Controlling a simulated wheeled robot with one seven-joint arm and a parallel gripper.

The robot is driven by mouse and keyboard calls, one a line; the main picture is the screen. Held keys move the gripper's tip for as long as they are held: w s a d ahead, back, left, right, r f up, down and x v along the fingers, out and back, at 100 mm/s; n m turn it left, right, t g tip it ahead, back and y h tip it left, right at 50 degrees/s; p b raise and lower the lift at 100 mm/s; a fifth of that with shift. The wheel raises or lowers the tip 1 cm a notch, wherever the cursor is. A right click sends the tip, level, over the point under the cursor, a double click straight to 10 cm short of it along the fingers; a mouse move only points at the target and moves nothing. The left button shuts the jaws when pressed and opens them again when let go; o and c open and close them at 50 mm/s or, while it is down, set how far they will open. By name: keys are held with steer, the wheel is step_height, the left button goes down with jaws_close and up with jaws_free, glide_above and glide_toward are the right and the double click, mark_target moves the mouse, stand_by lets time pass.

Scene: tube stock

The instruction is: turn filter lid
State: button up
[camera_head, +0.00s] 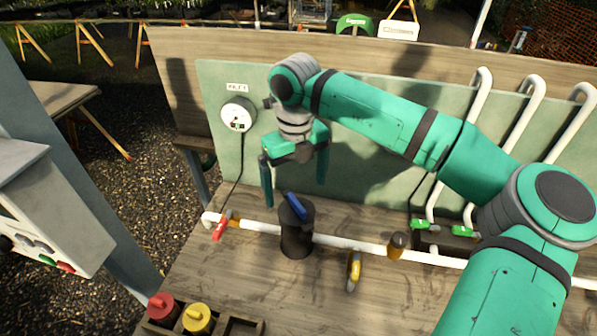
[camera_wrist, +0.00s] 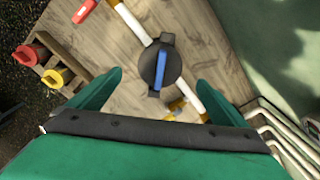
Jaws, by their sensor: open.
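The filter is a black cylinder (camera_head: 296,238) standing upright on the white pipe on the bench. Its lid (camera_head: 296,207) is black with a blue bar handle across the top. In the wrist view the lid (camera_wrist: 152,70) shows from above, its blue handle running nearly up and down the picture. My gripper (camera_head: 294,193) hangs above the filter, fingers pointing down and spread apart. In the wrist view my gripper (camera_wrist: 160,80) has one finger on each side of the lid, with clear gaps. It is open, empty and not touching the lid.
A red-handled valve (camera_head: 222,225) sits left of the filter and a yellow-handled valve (camera_head: 354,270) right of it. A brown-and-yellow fitting (camera_head: 397,246) stands further right. Red (camera_head: 162,306) and yellow (camera_head: 197,318) capped pieces stand in a wooden rack. A gauge (camera_head: 238,115) hangs on the back panel.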

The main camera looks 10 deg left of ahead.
mark_target(297, 202)
steer(key=shift+f, duration=3.45)
steer(key=c, duration=1.2)
steer(key=shift+n, duration=2.5)
